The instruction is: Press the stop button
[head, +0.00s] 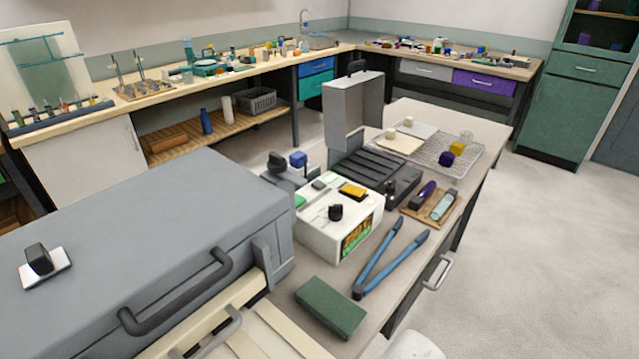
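A white control box (322,240) stands on the near bench, left of the blue tongs. Its top carries a yellow-orange pad (353,190), a black knob (335,212) and a small dark grey-green block (319,184). A green piece (299,201) shows at its left edge. Its front has a lit orange and green display (356,239). No label reading "stop" is legible, so I cannot tell which of these is the stop button. My gripper is not in view.
A large grey lidded machine (150,260) fills the left foreground. Blue tongs (390,266), a dark green block (331,306) and a wooden tray (430,204) lie near the box. Behind it an open press (352,112) stands upright.

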